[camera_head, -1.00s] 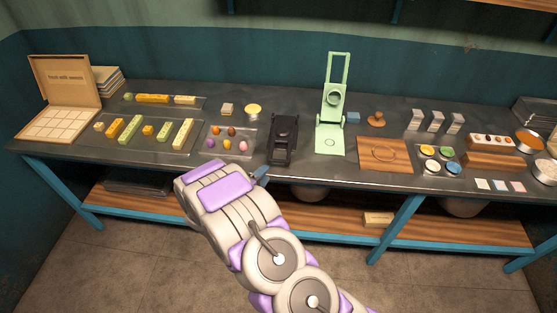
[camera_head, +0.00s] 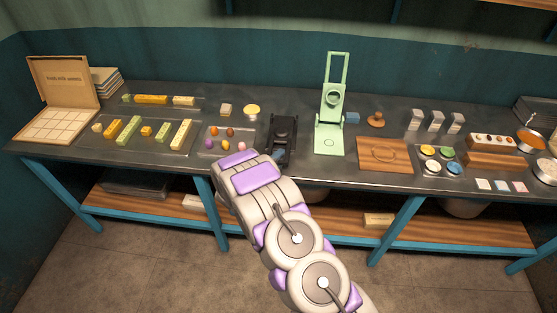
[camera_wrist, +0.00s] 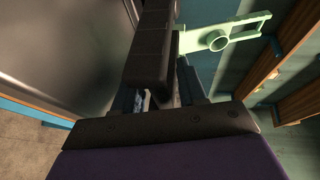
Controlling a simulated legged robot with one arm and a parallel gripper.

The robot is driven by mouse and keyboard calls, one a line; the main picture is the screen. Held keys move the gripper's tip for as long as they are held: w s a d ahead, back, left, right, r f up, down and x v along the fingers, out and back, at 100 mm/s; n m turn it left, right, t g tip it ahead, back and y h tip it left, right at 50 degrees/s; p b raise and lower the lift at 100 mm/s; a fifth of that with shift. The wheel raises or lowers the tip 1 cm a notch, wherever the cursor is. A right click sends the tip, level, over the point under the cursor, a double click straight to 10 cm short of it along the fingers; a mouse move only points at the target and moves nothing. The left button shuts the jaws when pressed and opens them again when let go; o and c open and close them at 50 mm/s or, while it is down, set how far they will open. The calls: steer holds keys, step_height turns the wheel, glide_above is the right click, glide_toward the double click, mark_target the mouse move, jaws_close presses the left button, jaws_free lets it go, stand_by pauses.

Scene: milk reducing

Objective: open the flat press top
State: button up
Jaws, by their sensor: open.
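A black press (camera_head: 283,138) lies closed and flat on the dark table, left of a light green press (camera_head: 330,135) whose top stands upright. Which one the task calls the flat press is not marked. My gripper (camera_head: 277,158) is at the near end of the black press, largely hidden behind my wrist. In the wrist view, my open gripper (camera_wrist: 163,98) has the dark body of the black press (camera_wrist: 152,50) just ahead of and partly between its fingers. I cannot tell whether they touch. The green press (camera_wrist: 218,38) shows beyond it.
Left of the black press is a tray of small coloured balls (camera_head: 229,138). A wooden board (camera_head: 384,155) lies right of the green press. Trays of coloured bars and an open box (camera_head: 62,98) stand farther left. The table's front edge passes under my arm.

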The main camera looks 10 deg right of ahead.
steer(key=shift+f, duration=0.1)
jaws_close()
steer(key=shift+s, duration=0.1)
stand_by(0.3)
steer(key=shift+r, duration=0.35)
